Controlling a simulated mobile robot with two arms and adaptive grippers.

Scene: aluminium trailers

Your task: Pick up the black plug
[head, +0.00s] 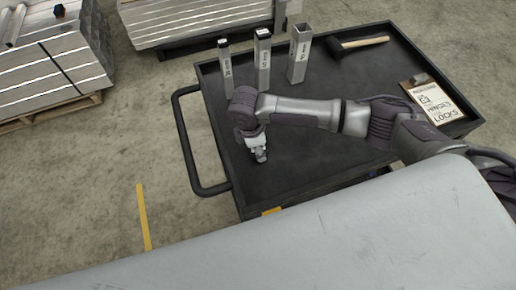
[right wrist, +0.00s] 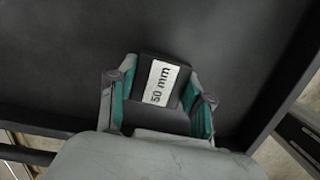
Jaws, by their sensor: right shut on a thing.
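The black plug (right wrist: 145,68) is a dark block with a white label reading "50 mm", seen in the right wrist view. My right gripper (right wrist: 166,84) is shut on it, with one teal-padded finger on each side. In the head view my right gripper (head: 261,155) points down over the front left part of the black cart top (head: 330,140). The plug is hard to make out there, and I cannot tell whether it touches the cart top. My left gripper is not in view.
Three upright metal tubes, left (head: 226,75), middle (head: 263,65) and right (head: 299,55), stand at the cart's back left. A mallet (head: 360,43) and a clipboard (head: 435,103) lie to the right. The cart has a raised rim and a handle (head: 184,145) at left.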

